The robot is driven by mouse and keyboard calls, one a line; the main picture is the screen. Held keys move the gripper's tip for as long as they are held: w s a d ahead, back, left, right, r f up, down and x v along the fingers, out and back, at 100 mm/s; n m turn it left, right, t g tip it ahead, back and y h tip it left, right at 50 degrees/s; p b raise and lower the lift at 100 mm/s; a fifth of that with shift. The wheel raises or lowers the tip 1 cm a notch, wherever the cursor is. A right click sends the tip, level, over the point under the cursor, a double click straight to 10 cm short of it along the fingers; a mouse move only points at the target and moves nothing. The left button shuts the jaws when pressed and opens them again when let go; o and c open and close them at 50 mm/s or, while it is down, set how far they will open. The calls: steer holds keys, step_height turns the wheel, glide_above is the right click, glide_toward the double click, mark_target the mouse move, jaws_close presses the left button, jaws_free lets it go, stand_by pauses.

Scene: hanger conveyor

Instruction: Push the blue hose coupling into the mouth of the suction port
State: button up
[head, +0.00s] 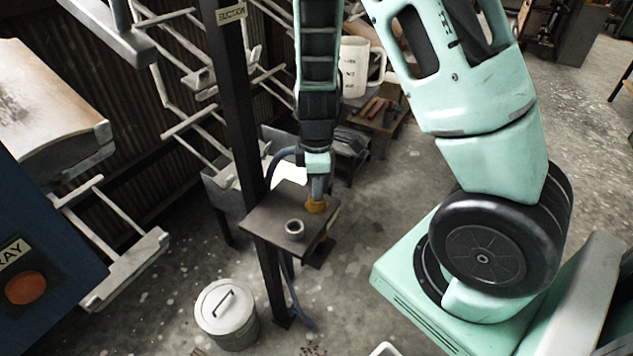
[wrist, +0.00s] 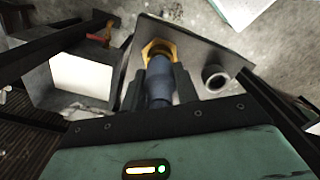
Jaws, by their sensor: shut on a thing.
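My gripper (head: 319,187) is shut on the blue hose coupling, which has an orange collar (head: 316,205) at its lower end. In the wrist view the coupling's blue body (wrist: 159,88) lies between the two dark fingers, with the orange collar beyond the fingertips. The suction port is a short grey ring (head: 295,229) standing on a dark plate (head: 265,222) fixed to a post. The ring also shows in the wrist view (wrist: 215,79), right of the coupling. The coupling is beside the port, not in it. I cannot tell whether its end touches the plate.
A dark post (head: 243,120) with a SUCTION sign (head: 231,14) rises beside the plate. A dark blue hose (head: 281,155) arcs from near the post toward my gripper. A lidded bin (head: 226,312) stands on the floor below. Pale conveyor hangers (head: 125,255) are at the left.

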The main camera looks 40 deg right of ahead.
steer(key=shift+f+b, duration=0.6)
stand_by(0.4)
steer(key=o, duration=0.7)
steer(key=o, duration=0.6)
steer(key=shift+c, duration=0.2)
step_height(320, 180, up, 18)
steer(key=p, duration=0.3)
steer(key=shift+f, duration=0.25)
steer(key=shift+a, duration=0.1)
